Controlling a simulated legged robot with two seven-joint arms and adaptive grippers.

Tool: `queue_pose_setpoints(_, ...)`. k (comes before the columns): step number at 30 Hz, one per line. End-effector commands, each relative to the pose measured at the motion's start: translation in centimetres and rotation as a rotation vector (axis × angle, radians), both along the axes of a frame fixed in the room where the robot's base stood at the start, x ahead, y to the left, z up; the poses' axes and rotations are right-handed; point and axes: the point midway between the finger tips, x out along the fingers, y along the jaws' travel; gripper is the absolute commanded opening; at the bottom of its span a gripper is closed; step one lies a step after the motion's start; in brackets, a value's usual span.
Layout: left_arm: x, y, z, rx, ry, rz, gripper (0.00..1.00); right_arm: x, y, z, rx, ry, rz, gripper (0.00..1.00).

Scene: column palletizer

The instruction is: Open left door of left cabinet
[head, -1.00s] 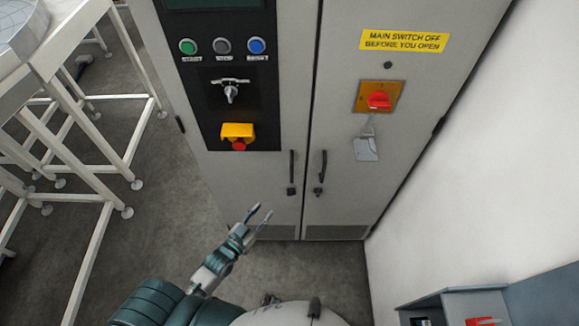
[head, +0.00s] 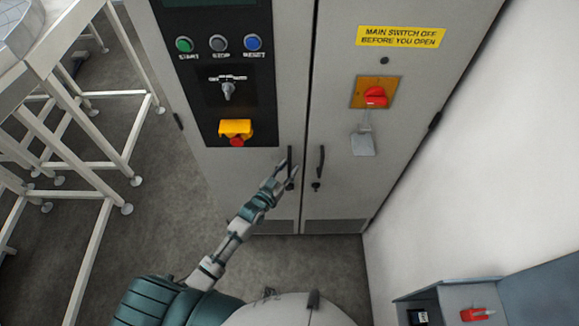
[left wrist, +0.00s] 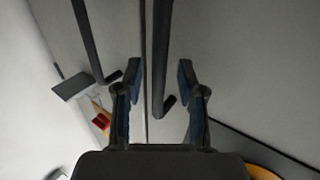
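The grey cabinet has a left door (head: 222,175) and a right door (head: 347,180), both shut, with a narrow seam between them. The left door carries a dark vertical handle (head: 290,162); the right door's handle (head: 321,163) stands beside it. My left gripper (head: 285,168) is open at the left door's handle, partly covering it. In the left wrist view, this handle (left wrist: 161,55) appears between my two open fingers (left wrist: 162,80), with a gap on each side; contact is not visible. The other handle (left wrist: 86,40) lies outside the fingers. My right gripper is not in view.
The left door has a button panel (head: 217,100) with a yellow-and-red emergency stop (head: 236,131). The right door has a red main switch (head: 375,96). A white frame (head: 95,190) stands at left. A white wall (head: 480,180) is close at right. Floor before the cabinet is clear.

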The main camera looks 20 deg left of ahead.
Motion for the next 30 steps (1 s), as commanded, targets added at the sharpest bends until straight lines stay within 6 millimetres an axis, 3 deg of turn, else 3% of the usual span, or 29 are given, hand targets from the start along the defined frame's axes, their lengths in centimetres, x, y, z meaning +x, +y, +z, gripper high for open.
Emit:
queue_pose_setpoints(11,0.84,-0.28,-0.02,0.0,0.001,0.0,0.39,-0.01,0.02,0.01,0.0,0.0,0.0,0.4)
queue_pose_setpoints(12,0.84,-0.28,-0.02,0.0,0.001,0.0,0.37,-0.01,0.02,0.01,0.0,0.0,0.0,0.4)
queue_pose_setpoints(16,0.84,-0.28,-0.01,0.0,0.001,0.0,0.04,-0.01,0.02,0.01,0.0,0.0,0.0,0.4)
queue_pose_setpoints(17,0.85,-0.27,-0.01,0.0,0.001,0.0,0.0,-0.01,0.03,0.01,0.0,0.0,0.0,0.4)
queue_pose_setpoints(30,0.38,-0.05,0.05,0.001,0.002,-0.004,0.0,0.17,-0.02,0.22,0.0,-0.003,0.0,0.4)
